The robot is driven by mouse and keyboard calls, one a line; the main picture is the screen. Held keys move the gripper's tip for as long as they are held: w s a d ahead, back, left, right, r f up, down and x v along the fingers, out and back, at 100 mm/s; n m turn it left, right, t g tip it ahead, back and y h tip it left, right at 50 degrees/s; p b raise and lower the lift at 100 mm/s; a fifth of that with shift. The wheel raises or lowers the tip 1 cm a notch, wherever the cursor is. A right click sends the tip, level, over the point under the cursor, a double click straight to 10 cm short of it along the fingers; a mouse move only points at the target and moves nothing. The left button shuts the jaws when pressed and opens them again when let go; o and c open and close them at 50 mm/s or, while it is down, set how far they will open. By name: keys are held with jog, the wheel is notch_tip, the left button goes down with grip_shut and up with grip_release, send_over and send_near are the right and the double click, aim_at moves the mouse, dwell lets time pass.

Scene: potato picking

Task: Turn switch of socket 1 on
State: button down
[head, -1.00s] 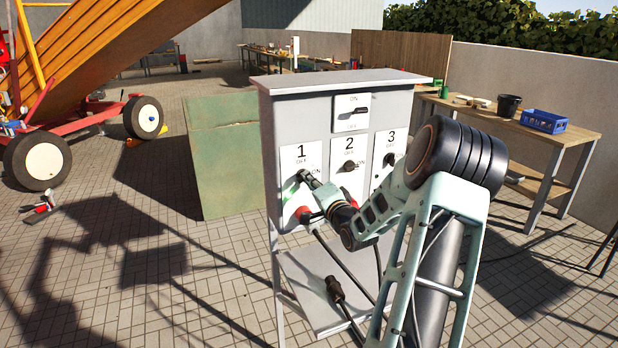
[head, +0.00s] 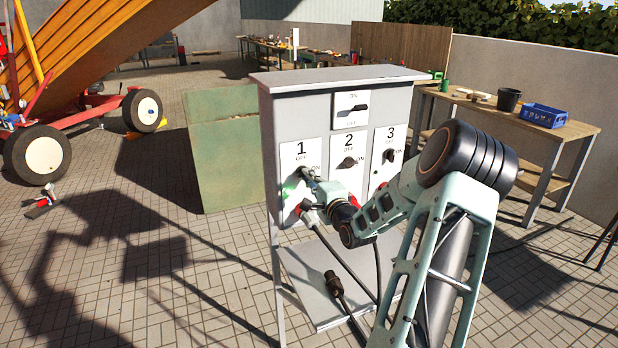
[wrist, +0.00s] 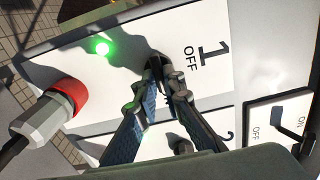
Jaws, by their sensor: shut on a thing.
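The white panel of socket 1 (head: 316,157) is at the left of the grey cabinet's front, with "1" and "OFF" above its switch. My gripper (head: 307,174) is at this switch and covers most of it in the head view. In the wrist view my gripper (wrist: 160,68) has its fingertips closed together on the dark switch knob (wrist: 154,62), below the "OFF" print. The knob's exact angle is hard to tell. A green lamp (wrist: 102,47) glows on the panel. A plug with a red collar (wrist: 68,96) sits in the socket below.
The switches of socket 2 (head: 348,162) and socket 3 (head: 388,156) are close to the right. The main switch (head: 351,108) is above. A cable with a dark connector (head: 334,284) hangs over the cabinet's lower shelf (head: 300,262). A green box (head: 222,160) stands left.

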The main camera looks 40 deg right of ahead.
jog(key=shift+f, duration=0.1)
jog(key=c, duration=2)
grip_release()
jog(key=shift+c, duration=0.2)
jog(key=v, duration=1.2)
